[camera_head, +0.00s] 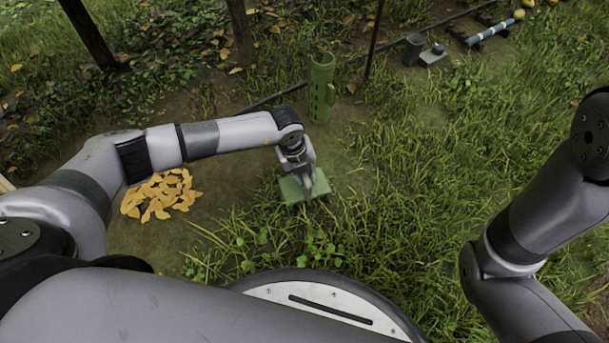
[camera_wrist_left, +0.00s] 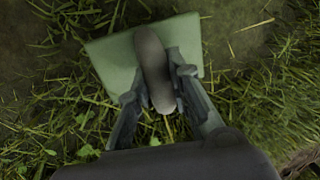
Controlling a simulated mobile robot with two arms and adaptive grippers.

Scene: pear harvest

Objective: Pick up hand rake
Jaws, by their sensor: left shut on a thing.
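My left gripper (camera_head: 307,182) is low over a flat pale green block (camera_head: 290,190) on the ground, which also shows in the left wrist view (camera_wrist_left: 112,62). In that view the left gripper (camera_wrist_left: 158,86) is shut on a smooth, grey-brown, elongated thing with rounded ends (camera_wrist_left: 152,55). It looks like the handle of the hand rake; no tines show. The thing lies over the block; I cannot tell whether it touches it. My right arm shows at the right, but its gripper is out of view.
A pile of yellow leaves (camera_head: 160,195) lies left of the block. A green slotted tube (camera_head: 321,88) stands behind it, near a thin post (camera_head: 375,40). A dark cup (camera_head: 412,48) and a blue-white rod (camera_head: 490,33) are farther back. Grass surrounds the block.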

